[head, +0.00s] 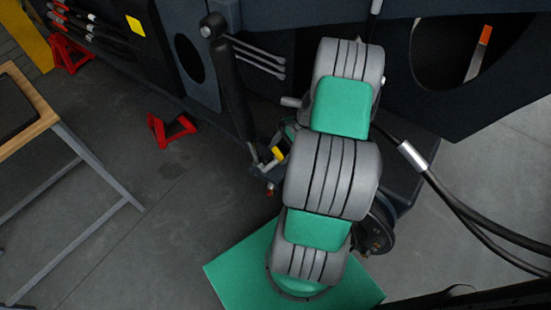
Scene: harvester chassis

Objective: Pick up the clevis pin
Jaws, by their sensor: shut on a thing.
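My gripper (266,167) shows small in the head view, just left of my grey and green arm and at the lower end of a dark cylinder. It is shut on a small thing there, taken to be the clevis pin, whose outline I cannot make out. My arm hides part of the gripper's far side. A small yellow piece (278,153) shows beside the jaws. I cannot tell whether the pin is in a hole or free.
The dark chassis (330,15) spans the back. The dark cylinder (228,90) leans from it. Red stands (172,130) are on the floor to the left. A wooden-topped table (38,112) is at the far left. Black hoses (475,215) hang at right. Floor between table and arm is clear.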

